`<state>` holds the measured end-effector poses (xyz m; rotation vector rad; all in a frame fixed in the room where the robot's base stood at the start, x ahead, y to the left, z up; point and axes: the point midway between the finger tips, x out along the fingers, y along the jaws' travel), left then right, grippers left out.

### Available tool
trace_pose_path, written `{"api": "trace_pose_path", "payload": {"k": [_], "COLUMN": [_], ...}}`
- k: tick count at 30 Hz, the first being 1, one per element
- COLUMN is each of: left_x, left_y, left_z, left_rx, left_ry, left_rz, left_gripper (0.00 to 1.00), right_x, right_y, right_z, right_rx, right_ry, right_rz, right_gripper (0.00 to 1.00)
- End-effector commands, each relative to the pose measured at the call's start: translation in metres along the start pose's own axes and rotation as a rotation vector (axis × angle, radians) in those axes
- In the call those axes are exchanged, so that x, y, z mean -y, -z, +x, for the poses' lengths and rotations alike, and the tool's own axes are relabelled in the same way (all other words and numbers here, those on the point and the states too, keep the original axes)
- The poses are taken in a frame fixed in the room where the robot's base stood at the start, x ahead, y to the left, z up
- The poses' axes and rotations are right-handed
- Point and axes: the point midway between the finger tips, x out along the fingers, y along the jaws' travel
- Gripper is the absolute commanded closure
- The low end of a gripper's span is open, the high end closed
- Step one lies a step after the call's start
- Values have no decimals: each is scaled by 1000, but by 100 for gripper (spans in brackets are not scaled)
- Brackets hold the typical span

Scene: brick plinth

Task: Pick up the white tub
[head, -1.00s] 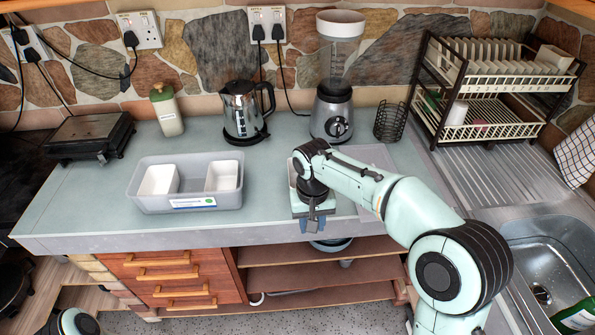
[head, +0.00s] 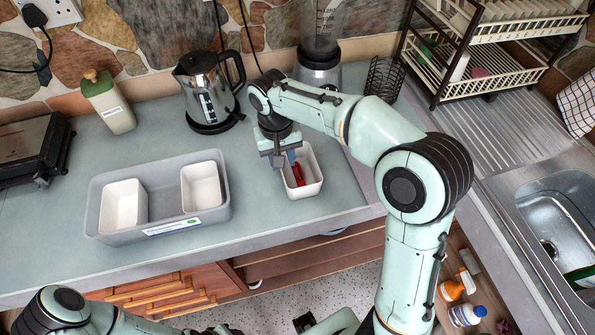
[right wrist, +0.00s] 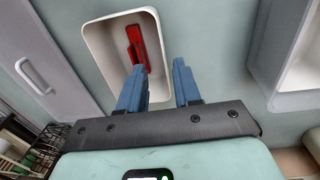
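A loose white tub (head: 314,185) stands on the worktop at the centre in the head view, with a red object (head: 298,174) inside. The tub also shows in the right wrist view (right wrist: 96,42), with the red object (right wrist: 137,47) inside. My right gripper (head: 285,161) is at the tub's left side. In the right wrist view its blue fingers (right wrist: 156,68) are apart, one over the tub's inside and the other by its right wall; contact cannot be told. Two more white tubs (head: 123,207) (head: 201,188) sit in a grey tray (head: 160,229). My left gripper is not visible.
A wire holder (head: 384,78) and dish rack (head: 490,70) are at the right back, with the sink (head: 560,215) at right.

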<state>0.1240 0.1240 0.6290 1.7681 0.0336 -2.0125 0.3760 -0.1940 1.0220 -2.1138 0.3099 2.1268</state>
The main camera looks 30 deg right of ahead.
Motion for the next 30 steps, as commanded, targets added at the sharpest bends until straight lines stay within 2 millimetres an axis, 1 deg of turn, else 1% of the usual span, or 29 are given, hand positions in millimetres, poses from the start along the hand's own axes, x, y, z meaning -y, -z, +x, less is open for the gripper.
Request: {"api": "trace_pose_path", "payload": {"k": [1,3,11,18,22,28,29,30], "left_x": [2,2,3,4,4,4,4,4], "left_y": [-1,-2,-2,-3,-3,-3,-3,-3], "left_z": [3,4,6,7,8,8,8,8], "left_rx": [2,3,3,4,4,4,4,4], "left_ry": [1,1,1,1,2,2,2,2], "left_rz": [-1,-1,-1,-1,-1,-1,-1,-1], "left_gripper": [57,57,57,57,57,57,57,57], "right_x": [0,0,1,4,4,4,4,4], "right_y": [-1,0,1,2,2,3,3,3], "right_z": [11,21,40,75,83,83,83,83], "right_rx": [3,2,2,1,0,-1,-2,-2], "right_ry": [-1,-1,-1,-1,0,0,1,1], "right_rz": [0,1,1,0,0,0,1,1], "right_gripper": [67,67,67,67,67,67,70,83]}}
